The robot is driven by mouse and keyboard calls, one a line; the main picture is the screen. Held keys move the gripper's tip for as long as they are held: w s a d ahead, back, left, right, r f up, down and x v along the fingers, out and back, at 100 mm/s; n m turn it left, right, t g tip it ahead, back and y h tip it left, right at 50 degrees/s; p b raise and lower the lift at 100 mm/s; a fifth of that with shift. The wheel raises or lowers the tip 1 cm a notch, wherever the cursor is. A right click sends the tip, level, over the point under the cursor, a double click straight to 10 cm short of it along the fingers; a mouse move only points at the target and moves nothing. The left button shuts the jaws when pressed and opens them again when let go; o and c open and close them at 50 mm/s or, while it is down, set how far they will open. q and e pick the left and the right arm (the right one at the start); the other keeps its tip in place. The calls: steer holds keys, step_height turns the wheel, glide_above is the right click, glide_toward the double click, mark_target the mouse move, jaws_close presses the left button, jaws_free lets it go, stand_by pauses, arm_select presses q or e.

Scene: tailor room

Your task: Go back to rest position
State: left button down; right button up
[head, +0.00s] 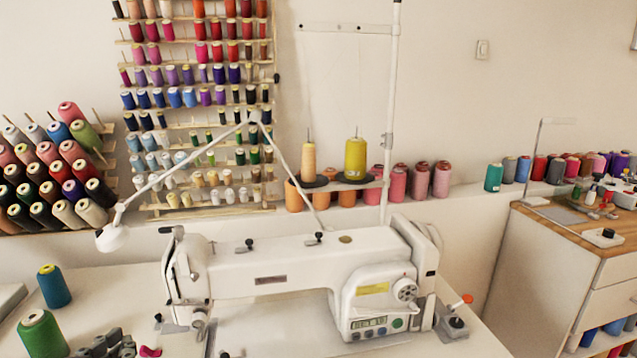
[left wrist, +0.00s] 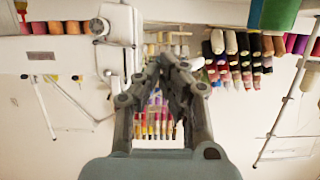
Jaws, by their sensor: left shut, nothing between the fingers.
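My left gripper (head: 108,342) shows at the bottom left edge of the head view, in front of the white sewing machine (head: 285,279). In the left wrist view, the left gripper (left wrist: 168,62) has its grey fingertips close together. It is shut with nothing held. Its fingers point toward the wall with the thread racks. My right gripper is in neither view.
A green spool (head: 42,335) and a teal spool (head: 54,286) stand on the white table left of the gripper. A small magenta item (head: 150,351) lies right of it. A white lamp (head: 113,237) hangs above. A wooden-topped cabinet (head: 545,232) stands at the right.

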arm_select(q)
steer(key=s+d+m+g+h, duration=0.3)
steer(key=s+g, duration=0.8)
steer(key=s, duration=0.9)
steer(key=s+a+f+g+b, duration=0.1)
steer(key=a+f+b, duration=0.1)
steer(key=f, duration=1.3)
steer(key=s+a+f+b, duration=0.1)
steer(key=s+a+f, duration=0.1)
steer(key=f, duration=1.4)
steer(key=s+a+f+g+b, duration=0.1)
steer(key=s+f+b, duration=0.1)
steer(key=s+f, duration=1.4)
steer(key=shift+s+f, duration=0.2)
steer(key=shift+s, duration=0.5)
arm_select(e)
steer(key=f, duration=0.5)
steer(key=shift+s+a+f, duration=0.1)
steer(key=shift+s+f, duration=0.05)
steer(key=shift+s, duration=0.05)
